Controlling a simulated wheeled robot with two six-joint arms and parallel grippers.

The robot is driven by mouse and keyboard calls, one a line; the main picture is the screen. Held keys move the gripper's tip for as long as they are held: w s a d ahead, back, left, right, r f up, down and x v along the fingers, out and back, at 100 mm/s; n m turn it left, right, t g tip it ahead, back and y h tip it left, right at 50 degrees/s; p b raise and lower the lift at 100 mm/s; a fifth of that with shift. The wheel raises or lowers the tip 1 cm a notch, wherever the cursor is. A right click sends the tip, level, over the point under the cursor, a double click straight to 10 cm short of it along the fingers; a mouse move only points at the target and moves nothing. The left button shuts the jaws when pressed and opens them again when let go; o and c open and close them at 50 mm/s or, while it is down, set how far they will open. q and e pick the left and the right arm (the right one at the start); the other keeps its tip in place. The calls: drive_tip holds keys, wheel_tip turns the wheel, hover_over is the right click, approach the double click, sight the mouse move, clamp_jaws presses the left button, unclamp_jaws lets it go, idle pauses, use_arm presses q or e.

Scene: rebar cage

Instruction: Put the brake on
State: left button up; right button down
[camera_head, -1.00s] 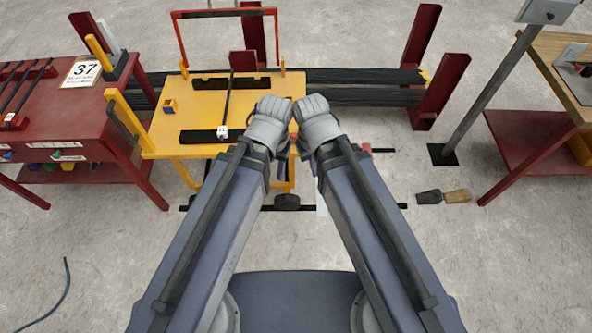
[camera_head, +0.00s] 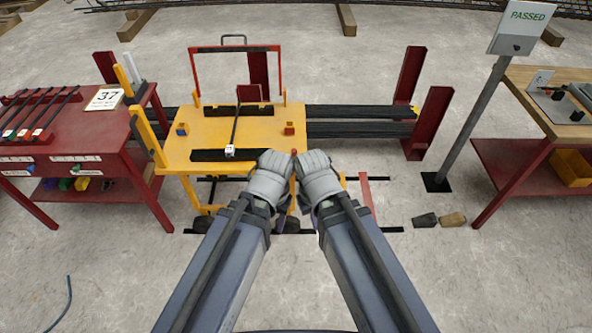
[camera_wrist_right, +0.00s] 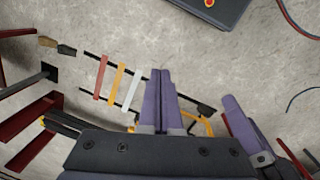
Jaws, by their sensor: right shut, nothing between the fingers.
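The yellow cart (camera_head: 205,151) stands ahead of me, with dark wheels low down, partly hidden by my arms. No brake part can be made out clearly. A red bar (camera_head: 367,195) lies low at the cart's right; in the right wrist view red (camera_wrist_right: 101,77), orange (camera_wrist_right: 117,83) and white (camera_wrist_right: 133,92) bars lie side by side. My left gripper (camera_head: 272,160) is in front of the cart's near edge; its fingers are hidden in the head view. My right gripper (camera_head: 314,158) is beside it; its purple fingers (camera_wrist_right: 161,73) are shut and empty, apart from the bars.
A red table (camera_head: 80,135) stands left and a wood-topped bench (camera_head: 548,105) right. A sign post (camera_head: 468,120) and red uprights (camera_head: 432,115) with black bars (camera_head: 360,112) stand at the right. Two small wedge-like items (camera_head: 440,219) lie on open floor.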

use_arm(q)
wheel_tip(320, 180, down, 58)
drive_tip(key=b, duration=5.8)
drive_tip(key=shift+s, duration=0.25)
use_arm(e)
drive_tip(key=w+a+f+n+t+y, duration=0.2)
drive_tip(key=w+f+n+t+y, duration=0.4)
drive_tip(key=w+f+n+t, duration=1.2)
drive_tip(key=w+f+t, duration=0.5)
drive_tip(key=w+f, duration=0.3)
drive_tip(key=shift+a+y, duration=0.25)
drive_tip(key=shift+y, duration=0.05)
